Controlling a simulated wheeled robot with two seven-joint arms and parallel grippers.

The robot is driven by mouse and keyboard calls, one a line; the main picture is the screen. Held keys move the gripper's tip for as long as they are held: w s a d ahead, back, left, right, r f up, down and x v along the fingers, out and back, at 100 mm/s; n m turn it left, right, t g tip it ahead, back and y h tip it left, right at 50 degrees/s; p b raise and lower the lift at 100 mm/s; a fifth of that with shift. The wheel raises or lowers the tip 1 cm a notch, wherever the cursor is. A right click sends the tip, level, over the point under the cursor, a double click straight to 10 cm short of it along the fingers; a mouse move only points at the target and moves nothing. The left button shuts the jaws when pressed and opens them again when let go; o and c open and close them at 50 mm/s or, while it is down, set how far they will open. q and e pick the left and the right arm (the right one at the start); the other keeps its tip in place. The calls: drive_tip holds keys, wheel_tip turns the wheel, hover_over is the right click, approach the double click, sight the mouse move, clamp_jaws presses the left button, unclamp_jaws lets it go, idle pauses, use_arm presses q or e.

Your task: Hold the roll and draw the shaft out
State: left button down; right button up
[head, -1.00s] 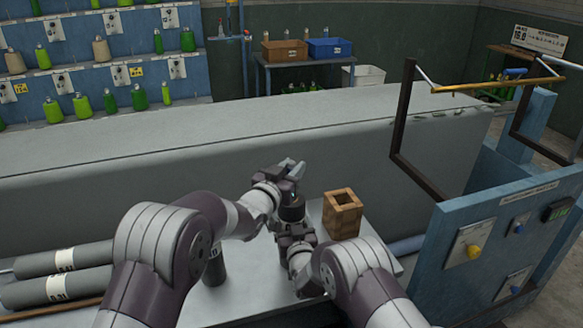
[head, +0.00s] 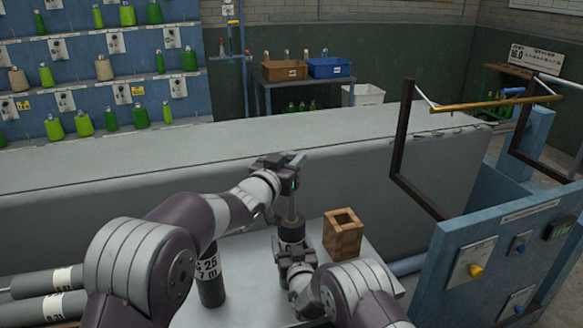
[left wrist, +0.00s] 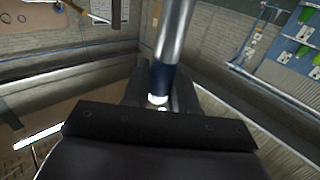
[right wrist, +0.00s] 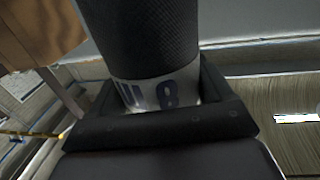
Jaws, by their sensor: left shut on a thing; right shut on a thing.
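A dark roll (head: 292,231) stands upright on the grey table. My right gripper (head: 293,251) is shut around it; in the right wrist view the roll (right wrist: 150,40) fills the jaws, with a white label marked 8 between the fingers. My left gripper (head: 286,166) is above the roll, shut on the shaft (head: 292,206). A length of shaft shows between that gripper and the roll's top. In the left wrist view the shaft (left wrist: 176,35) is bright metal with a dark blue band and a shiny end between the fingers. The shaft's lower end is hidden.
An open wooden box (head: 343,236) stands just right of the roll. Another upright labelled roll (head: 210,282) stands to the left, near my left arm. More rolls (head: 40,283) lie at far left. A long grey block (head: 130,185) runs behind; a blue control panel (head: 500,240) stands at right.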

use_arm(q)
wheel_tip(320, 180, up, 18)
drive_tip(key=shift+r, duration=0.2)
use_arm(e)
drive_tip(key=o, duration=1.5)
